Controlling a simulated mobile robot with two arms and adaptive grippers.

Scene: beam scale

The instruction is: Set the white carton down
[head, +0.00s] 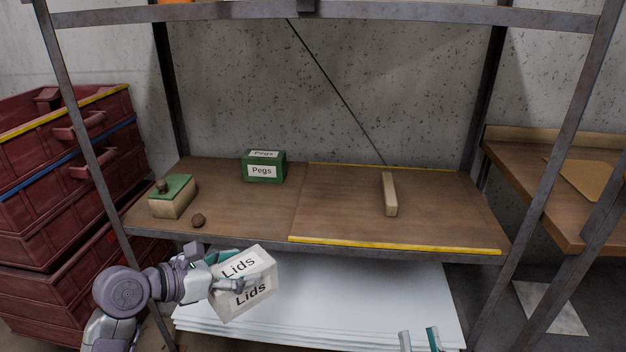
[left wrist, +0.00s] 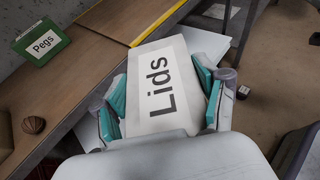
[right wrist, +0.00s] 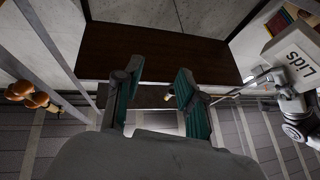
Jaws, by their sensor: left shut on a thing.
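The white carton (head: 258,293), labelled "Lids", is held in my left gripper (head: 226,272) in front of and below the front edge of the wooden shelf (head: 240,212). In the left wrist view the carton (left wrist: 160,85) sits between the two teal-padded fingers (left wrist: 163,98), which touch its sides. The carton looks tilted in the head view. It also shows at the right edge of the right wrist view (right wrist: 290,58). My right gripper (head: 419,338) shows only its fingertips at the bottom of the head view; in the right wrist view its fingers (right wrist: 155,85) are apart with nothing between them.
A green "Pegs" box (head: 263,168), a beige block with a green top (head: 172,197) and a brown ball (head: 198,220) occupy the shelf's left half. White sheets (head: 330,300) lie below. Red crates (head: 60,190) stand left.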

